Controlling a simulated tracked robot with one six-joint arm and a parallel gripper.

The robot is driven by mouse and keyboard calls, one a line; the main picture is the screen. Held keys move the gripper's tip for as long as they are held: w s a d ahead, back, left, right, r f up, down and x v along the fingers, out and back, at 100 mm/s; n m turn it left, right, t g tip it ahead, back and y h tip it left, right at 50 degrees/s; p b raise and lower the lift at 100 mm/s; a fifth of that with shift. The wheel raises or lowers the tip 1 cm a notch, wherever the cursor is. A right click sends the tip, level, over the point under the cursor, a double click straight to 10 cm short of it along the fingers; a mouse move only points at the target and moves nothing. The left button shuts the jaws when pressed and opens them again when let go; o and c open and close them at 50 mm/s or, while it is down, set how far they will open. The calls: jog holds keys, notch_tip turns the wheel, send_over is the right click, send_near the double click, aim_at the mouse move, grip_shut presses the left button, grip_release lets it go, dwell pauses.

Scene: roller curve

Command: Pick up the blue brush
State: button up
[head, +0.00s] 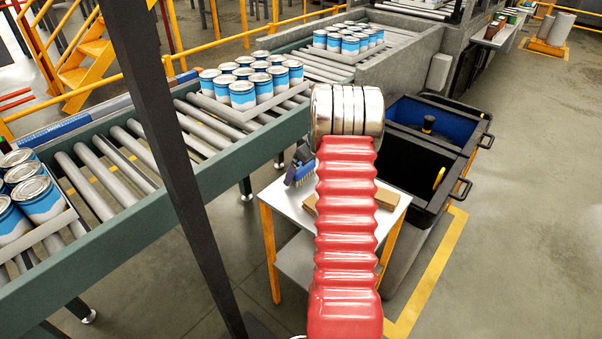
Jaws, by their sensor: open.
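The blue brush (299,171) lies on the white top of a small table (283,199) with orange legs, near the table's far left edge. A dark grey piece shows at its upper end. My red ribbed arm reaches over the table just right of the brush and ends in several shiny metal rings. The arm may hide part of the brush's right side. My gripper's fingers do not show; the rings and sleeve hide whatever lies beyond them.
A brown block (387,199) shows beside my arm on the table. A roller conveyor (160,225) with trays of blue-and-white cans runs along the left. A dark post (175,150) stands in front of it. A black bin (414,171) stands behind the table's right side.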

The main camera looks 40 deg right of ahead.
jog(key=c, duration=1)
jog(key=shift+r, duration=0.1)
notch_tip(320, 180, up, 10)
jog(key=shift+f, duration=0.1)
dwell(0.5)
jog(key=o, duration=0.6)
jog(key=shift+c, duration=0.2)
jog(key=c, duration=0.4)
jog(key=shift+s, duration=0.15)
